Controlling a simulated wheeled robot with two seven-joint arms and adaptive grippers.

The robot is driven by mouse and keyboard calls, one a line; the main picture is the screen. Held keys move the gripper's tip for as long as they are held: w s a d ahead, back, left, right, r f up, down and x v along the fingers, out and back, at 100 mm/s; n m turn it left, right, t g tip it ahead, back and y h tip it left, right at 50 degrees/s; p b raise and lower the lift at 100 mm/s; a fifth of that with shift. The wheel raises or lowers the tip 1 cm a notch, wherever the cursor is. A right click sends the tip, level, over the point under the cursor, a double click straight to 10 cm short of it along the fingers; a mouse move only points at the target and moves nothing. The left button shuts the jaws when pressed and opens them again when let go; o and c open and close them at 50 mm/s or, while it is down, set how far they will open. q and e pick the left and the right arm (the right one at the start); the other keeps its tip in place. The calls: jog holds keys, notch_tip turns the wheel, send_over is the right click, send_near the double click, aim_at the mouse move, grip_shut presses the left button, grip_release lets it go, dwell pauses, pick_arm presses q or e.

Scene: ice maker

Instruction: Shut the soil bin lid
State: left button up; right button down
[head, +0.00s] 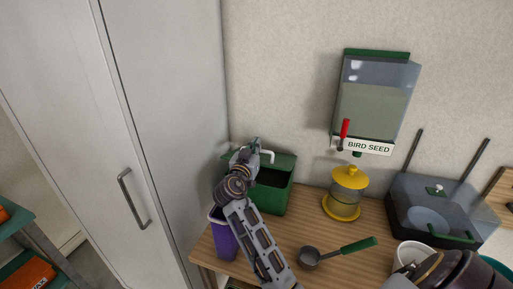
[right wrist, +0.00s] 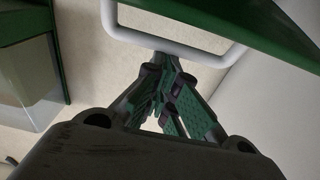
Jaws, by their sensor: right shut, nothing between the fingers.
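The soil bin is a green box (head: 272,199) on the wooden table by the wall. Its dark opening shows, and its green lid (head: 286,160) stands raised at the back. A white bar handle (head: 269,154) is on the lid; the handle (right wrist: 208,58) and lid (right wrist: 270,28) also show in the right wrist view. My right gripper (head: 254,145) is at the handle, above the bin's left side. In the right wrist view, its fingertips (right wrist: 166,62) are together, empty, right at the handle bar; whether they touch it I cannot tell. My left gripper is not in view.
A purple container (head: 224,241) stands left of my right forearm, near the grey cabinet (head: 170,120). A yellow feeder (head: 346,193), a scoop (head: 330,253), a white cup (head: 412,253) and a dark clear-lidded box (head: 440,215) are to the right. A bird seed dispenser (head: 374,100) hangs above.

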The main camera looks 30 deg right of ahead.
jog(key=shift+r, duration=0.7)
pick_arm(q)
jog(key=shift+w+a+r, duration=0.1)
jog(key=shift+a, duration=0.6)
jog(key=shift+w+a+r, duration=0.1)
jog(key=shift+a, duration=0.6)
pick_arm(e)
notch_tip(320, 180, up, 9)
jog(key=shift+f, duration=0.2)
